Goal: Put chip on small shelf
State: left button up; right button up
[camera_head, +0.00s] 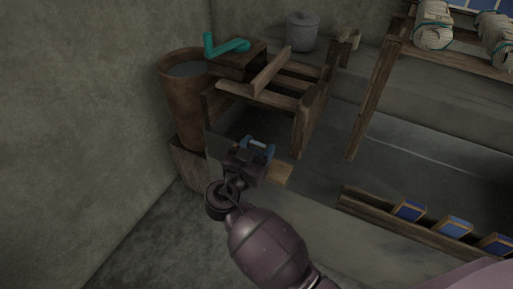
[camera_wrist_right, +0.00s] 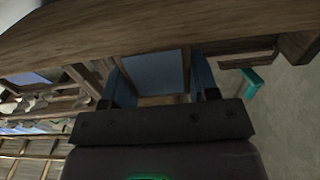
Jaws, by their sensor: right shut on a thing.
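My right gripper (camera_head: 257,147) is shut on a chip, a small wooden tile with a blue face. In the wrist view the chip (camera_wrist_right: 155,72) sits between the two blue fingers of the gripper (camera_wrist_right: 160,85). In the head view the gripper hides most of the chip. The gripper is low in front of a wooden frame (camera_head: 302,128) with crossbars. In the wrist view a wooden beam (camera_wrist_right: 150,28) crosses close in front of the chip; I cannot tell whether they touch, or which part is the small shelf. My left gripper is not in view.
Several blue-faced chips (camera_head: 453,227) stand in a low wooden rack (camera_head: 375,213) on the right. A tall brown vessel (camera_head: 180,95) and a teal crank (camera_head: 228,47) stand at the left near the wall. A tan wooden piece (camera_head: 280,173) lies close beside my gripper. A grey pot (camera_head: 302,32) is behind.

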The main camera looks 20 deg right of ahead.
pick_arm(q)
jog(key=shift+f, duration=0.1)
pick_arm(e)
jog(key=shift+f, duration=0.15)
jog(key=o, duration=0.9)
jog(key=shift+r, duration=0.35)
pick_arm(q)
jog(key=shift+p, duration=0.3)
pick_arm(e)
jog(key=v, duration=0.7)
jog(key=shift+s+a+f, duration=0.15)
jog(key=shift+s+a, duration=0.05)
jog(key=shift+a, duration=0.05)
